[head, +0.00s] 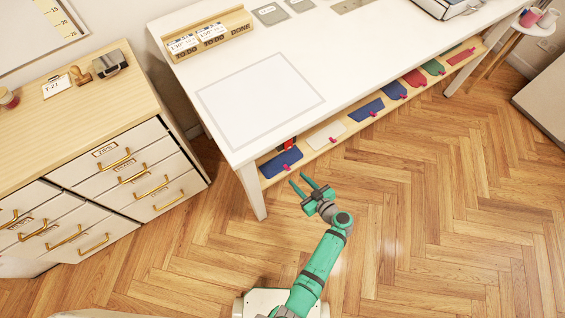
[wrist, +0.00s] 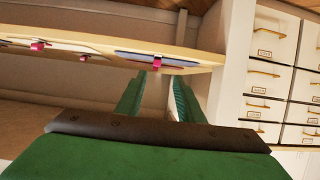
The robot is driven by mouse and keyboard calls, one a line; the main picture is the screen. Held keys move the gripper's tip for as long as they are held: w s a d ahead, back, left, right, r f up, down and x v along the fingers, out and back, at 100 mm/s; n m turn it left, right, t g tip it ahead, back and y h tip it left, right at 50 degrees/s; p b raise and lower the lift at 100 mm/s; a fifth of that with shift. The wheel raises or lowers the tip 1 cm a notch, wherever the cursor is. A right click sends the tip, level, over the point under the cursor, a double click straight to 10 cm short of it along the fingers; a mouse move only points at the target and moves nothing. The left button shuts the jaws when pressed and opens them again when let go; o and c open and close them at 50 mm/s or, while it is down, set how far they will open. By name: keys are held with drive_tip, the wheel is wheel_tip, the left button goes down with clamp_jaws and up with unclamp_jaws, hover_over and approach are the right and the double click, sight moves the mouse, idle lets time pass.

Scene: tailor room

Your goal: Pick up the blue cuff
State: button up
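Several flat cloth pieces with pink clips lie on the low shelf under the white table. A blue piece (head: 281,164) is at the shelf's near left end. Two more blue pieces (head: 366,110) (head: 394,91) lie farther along; I cannot tell which one is the cuff. My green gripper (head: 297,179) is open and empty, just in front of the nearest blue piece and apart from it. In the wrist view the fingers (wrist: 156,78) point at the shelf edge, with a blue-grey piece (wrist: 148,58) and its pink clip just beyond the tips.
The low wooden shelf (head: 309,147) also holds cream (head: 327,135), red (head: 415,78) and green (head: 433,67) pieces. The white tabletop (head: 340,60) overhangs it, and a table leg (head: 251,191) stands left of my gripper. A drawer cabinet (head: 165,180) is at left. The floor at right is clear.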

sight(289, 168)
drive_tip(key=shift+w+d+x, duration=0.1)
drive_tip(key=shift+d+x, duration=0.05)
drive_tip(key=shift+x, duration=1.85)
drive_tip(key=shift+w+d+x, duration=0.1)
drive_tip(key=shift+x, duration=1.85)
drive_tip(key=shift+c, duration=0.3)
clamp_jaws()
